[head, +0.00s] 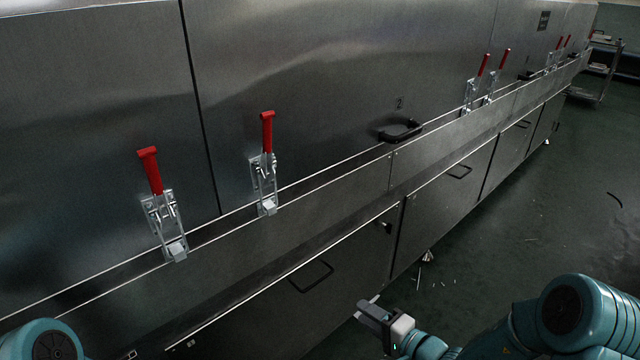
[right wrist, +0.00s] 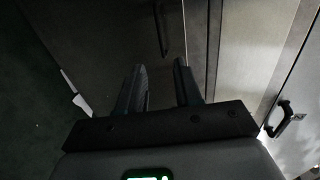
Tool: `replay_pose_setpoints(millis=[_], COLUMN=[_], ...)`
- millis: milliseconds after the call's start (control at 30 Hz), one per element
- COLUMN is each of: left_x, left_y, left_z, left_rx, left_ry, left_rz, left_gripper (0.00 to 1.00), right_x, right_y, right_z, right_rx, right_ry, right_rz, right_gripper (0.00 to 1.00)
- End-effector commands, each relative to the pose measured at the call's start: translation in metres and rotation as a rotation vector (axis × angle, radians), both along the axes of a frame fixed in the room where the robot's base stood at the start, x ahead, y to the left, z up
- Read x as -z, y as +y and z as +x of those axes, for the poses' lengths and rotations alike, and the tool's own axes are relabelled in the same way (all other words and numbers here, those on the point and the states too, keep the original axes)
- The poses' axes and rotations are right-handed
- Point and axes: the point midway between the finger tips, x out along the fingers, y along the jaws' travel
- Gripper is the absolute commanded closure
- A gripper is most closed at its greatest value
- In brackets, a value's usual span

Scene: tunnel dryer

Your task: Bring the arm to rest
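My right gripper (head: 368,306) is at the bottom of the head view, in front of the dryer's lower panels and apart from them. In the right wrist view its two dark fingers (right wrist: 160,85) stand apart with nothing between them. My right arm (head: 540,325) comes in from the lower right, bent. Of my left arm only a teal joint (head: 45,342) shows at the lower left corner; the left gripper is out of view.
The steel tunnel dryer (head: 320,80) runs along the left and back. Red-handled toggle clamps (head: 152,175) and (head: 266,145) stand upright on its ledge, with several more farther off. A black door handle (head: 400,130) juts out. A trolley (head: 598,70) stands far right. The green floor at right is mostly clear.

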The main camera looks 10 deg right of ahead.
Motion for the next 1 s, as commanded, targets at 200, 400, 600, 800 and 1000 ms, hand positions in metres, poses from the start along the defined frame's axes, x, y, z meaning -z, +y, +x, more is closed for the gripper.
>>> replay_pose_setpoints(millis=[200, 400, 600, 800, 1000], left_x=[0.0, 0.0, 0.0, 0.0, 0.0], left_y=[0.0, 0.0, 0.0, 0.0, 0.0], left_z=[0.0, 0.0, 0.0, 0.0, 0.0], left_rx=[0.0, 0.0, 0.0, 0.0, 0.0], left_ry=[0.0, -0.001, -0.001, -0.001, -0.001], left_rz=[0.0, 0.0, 0.0, 0.0, 0.0], left_gripper=[0.57, 0.57, 0.57, 0.57, 0.57], right_x=[0.04, 0.112, 0.16, 0.178, 0.177], right_y=[0.055, 0.086, 0.051, 0.037, 0.053], right_z=[-0.06, -0.196, -0.263, -0.26, -0.244], right_rx=[-0.265, -0.658, -0.786, -0.76, -0.717], right_ry=[0.247, 0.705, 0.868, 0.76, 0.574], right_rz=[0.013, -0.204, -0.597, -0.818, -0.865], right_gripper=[0.66, 0.66, 0.66, 0.66, 0.66])
